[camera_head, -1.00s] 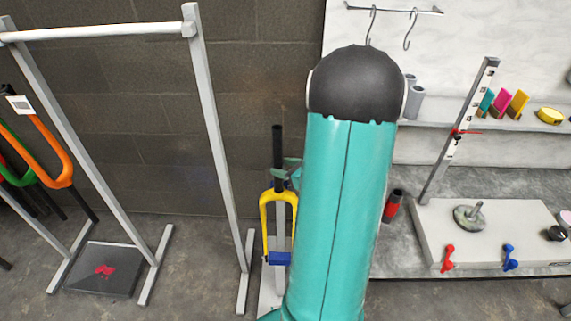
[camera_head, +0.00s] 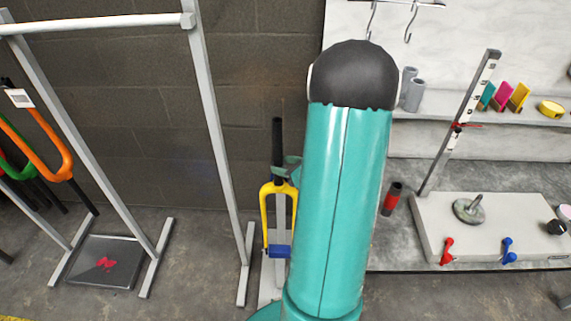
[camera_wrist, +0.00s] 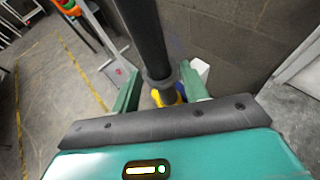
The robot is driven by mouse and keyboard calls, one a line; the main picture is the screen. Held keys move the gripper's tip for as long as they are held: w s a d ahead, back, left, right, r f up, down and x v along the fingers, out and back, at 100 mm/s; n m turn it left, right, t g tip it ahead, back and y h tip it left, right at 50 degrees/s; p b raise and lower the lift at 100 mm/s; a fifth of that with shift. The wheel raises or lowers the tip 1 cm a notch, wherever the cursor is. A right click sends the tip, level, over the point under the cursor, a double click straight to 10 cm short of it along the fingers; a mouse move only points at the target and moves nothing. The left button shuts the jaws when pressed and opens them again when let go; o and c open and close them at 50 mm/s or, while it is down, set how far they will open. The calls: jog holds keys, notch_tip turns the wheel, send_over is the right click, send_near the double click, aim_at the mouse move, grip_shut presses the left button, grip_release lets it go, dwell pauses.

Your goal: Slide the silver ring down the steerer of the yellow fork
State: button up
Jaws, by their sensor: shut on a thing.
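The yellow fork (camera_head: 265,215) stands upright with its legs down, left of my arm in the head view. Its dark steerer (camera_head: 277,140) rises above the crown. In the wrist view the steerer (camera_wrist: 142,30) runs between my fingers, and a bit of yellow crown (camera_wrist: 181,92) shows beyond. A dull grey ring (camera_wrist: 158,82) sits around the steerer between the green fingers, looking dark rather than bright silver. My gripper (camera_wrist: 160,76) is shut on this ring; the exact finger contact is hard to see. In the head view my arm partly hides the gripper (camera_head: 288,172).
A blue clamp block (camera_head: 279,251) holds the fork on a grey stand. A tall grey frame (camera_head: 215,140) stands close at its left, with a brick wall behind. A bench (camera_head: 425,225) with a red-and-black can (camera_head: 392,198) is at the right.

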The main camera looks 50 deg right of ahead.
jog(key=shift+f, duration=2)
jog(key=shift+f, duration=0.85)
dwell(1.5)
jog(key=o, duration=1)
jog(key=shift+o, duration=0.2)
jog(key=v, duration=1.4)
jog(key=shift+w, duration=0.1)
